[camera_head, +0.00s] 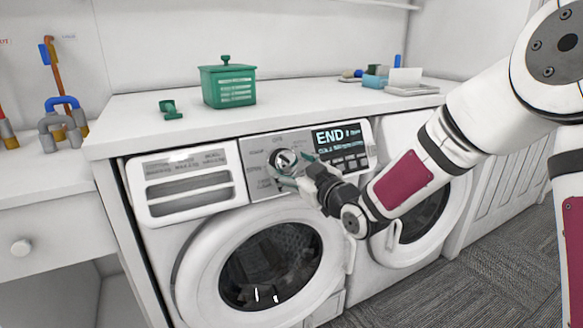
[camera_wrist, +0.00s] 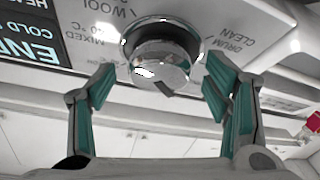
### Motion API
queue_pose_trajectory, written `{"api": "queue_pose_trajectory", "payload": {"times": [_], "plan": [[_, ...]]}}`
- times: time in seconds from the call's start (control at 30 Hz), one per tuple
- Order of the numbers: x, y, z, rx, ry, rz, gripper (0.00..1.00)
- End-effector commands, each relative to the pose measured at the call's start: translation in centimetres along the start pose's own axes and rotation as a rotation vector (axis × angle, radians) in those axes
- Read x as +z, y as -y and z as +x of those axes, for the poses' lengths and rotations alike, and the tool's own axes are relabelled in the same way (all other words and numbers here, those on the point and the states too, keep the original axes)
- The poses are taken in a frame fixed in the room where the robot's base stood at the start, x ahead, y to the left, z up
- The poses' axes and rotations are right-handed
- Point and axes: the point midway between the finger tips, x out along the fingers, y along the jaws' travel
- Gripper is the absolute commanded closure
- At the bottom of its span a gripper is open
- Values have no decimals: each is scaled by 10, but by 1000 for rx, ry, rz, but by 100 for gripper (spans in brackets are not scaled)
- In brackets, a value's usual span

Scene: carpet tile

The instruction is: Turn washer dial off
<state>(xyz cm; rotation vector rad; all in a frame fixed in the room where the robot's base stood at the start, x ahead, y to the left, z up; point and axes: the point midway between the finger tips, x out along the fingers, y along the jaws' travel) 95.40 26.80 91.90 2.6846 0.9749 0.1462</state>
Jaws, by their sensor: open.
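The washer dial (camera_head: 283,160) is a round chrome knob on the grey control panel of the left machine. Printed settings ring it, and a display to its right reads END. In the wrist view the dial (camera_wrist: 160,65) sits at the top middle, between and just beyond my fingertips. My gripper (camera_head: 286,174) is in front of the panel at the dial's lower edge. Its green-padded fingers (camera_wrist: 163,80) are spread open, one on each side of the dial, with visible gaps. I cannot tell which setting the dial points to. The washer (camera_head: 198,262) has its round door closed.
A white countertop (camera_head: 300,112) runs above the machines, bearing a green lidded box (camera_head: 228,86), a small green item (camera_head: 170,109) and several small objects at the right. A second machine (camera_head: 388,130) stands at the right.

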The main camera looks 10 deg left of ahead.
Motion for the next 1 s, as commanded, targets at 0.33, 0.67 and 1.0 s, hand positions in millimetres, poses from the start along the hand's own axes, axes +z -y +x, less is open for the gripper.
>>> {"api": "queue_pose_trajectory", "payload": {"times": [0.33, 0.67, 1.0], "plan": [[0, 0, 2, 0, -1, 0, 38], [0, 0, 2, 1, 0, 2, 77], [0, 3, 2, 50, 4, 100, 77]]}}
